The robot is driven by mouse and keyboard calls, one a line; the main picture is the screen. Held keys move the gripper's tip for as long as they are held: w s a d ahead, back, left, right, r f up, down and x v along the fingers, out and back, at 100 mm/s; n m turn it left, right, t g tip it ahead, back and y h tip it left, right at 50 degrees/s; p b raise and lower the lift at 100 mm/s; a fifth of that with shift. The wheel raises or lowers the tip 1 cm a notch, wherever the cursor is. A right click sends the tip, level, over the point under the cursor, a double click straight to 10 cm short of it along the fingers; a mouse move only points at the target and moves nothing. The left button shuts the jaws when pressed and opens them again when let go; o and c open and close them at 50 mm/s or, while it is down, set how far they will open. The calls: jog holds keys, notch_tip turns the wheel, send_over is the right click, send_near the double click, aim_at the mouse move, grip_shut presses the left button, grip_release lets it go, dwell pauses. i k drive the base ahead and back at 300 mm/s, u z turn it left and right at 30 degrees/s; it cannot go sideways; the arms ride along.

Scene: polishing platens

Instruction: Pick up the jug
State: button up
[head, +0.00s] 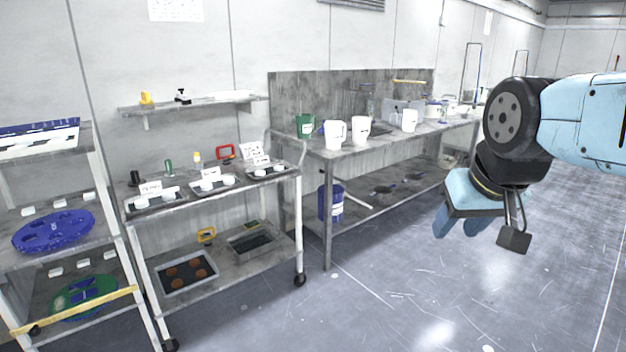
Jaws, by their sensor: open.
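Several white jugs stand on the long grey bench at the back: one white jug (335,134) near the bench's left end, a second white jug (361,129) just right of it, and a third white jug (409,121) further right. A green jug-like vessel (305,126) stands left of them. Which one the task means cannot be told. My gripper (457,227) hangs at the right with its blue fingers pointing down, open, with nothing seen between them. In the picture it is right of and below the jugs, apart from them.
The bench (345,152) has a raised back panel and a lower shelf. A blue drum (331,203) stands under it. A wheeled cart (215,202) with trays is at left, beside a rack (62,246) holding blue and green discs. The floor (420,290) in front is clear.

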aim_at(334, 129)
jog(key=z, duration=0.05)
jog(key=i, duration=3.6)
jog(key=u, duration=0.05)
